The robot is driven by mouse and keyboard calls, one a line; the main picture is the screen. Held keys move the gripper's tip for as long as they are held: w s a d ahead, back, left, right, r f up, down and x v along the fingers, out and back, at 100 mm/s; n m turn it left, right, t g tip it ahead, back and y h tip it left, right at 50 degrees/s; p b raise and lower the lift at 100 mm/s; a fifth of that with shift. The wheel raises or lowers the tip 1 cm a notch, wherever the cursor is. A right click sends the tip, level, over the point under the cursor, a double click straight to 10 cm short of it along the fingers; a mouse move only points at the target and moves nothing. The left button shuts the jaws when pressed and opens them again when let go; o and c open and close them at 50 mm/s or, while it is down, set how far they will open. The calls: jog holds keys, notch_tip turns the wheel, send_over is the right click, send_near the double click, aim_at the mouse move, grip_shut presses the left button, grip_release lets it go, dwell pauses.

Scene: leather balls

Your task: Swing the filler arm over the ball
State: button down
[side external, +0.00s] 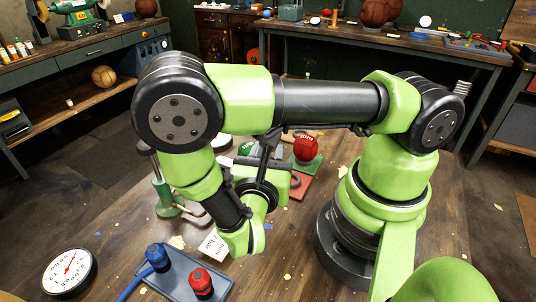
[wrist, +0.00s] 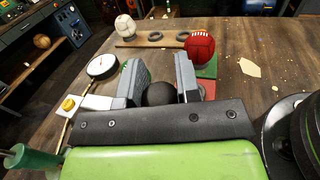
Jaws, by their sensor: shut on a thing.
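In the wrist view my gripper (wrist: 161,72) has its two grey fingers closed on either side of a dark round knob (wrist: 160,95). The knob looks like the filler arm's end; the rest of that arm is hidden behind my gripper's body. The red ball (wrist: 200,47) with white lacing sits on a green block, beyond and slightly right of the fingers, apart from them. In the side view the red ball (side external: 306,149) rests on the green block (side external: 304,168) above a red base (side external: 290,190). My wrist hides most of the grip there.
A blue knob (side external: 157,255) and a red knob (side external: 200,283) stand on a grey box at the front. A dial (side external: 70,270) lies front left, and a green pump (side external: 165,195) stands left. A white ball (wrist: 125,27) sits on a board at the back. Right of the red ball is open tabletop.

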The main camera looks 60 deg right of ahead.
jog(key=shift+w+d+n+t+y, duration=0.3)
jog(key=shift+d+n+t+y, duration=0.55)
jog(key=shift+t, duration=0.45)
jog(key=shift+w+d+n+t+y, duration=0.35)
jog(key=shift+d+n+t+y, duration=0.3)
jog(key=shift+n+t, duration=0.55)
jog(key=shift+w+d+n+t+y, duration=0.3)
jog(key=shift+d+n+t+y, duration=0.45)
jog(key=shift+t, duration=0.65)
jog(key=shift+a, duration=0.1)
jog(key=shift+r, duration=0.1)
jog(key=c, duration=0.8)
grip_release()
jog(key=shift+a, duration=0.15)
jog(key=shift+v, duration=3.65)
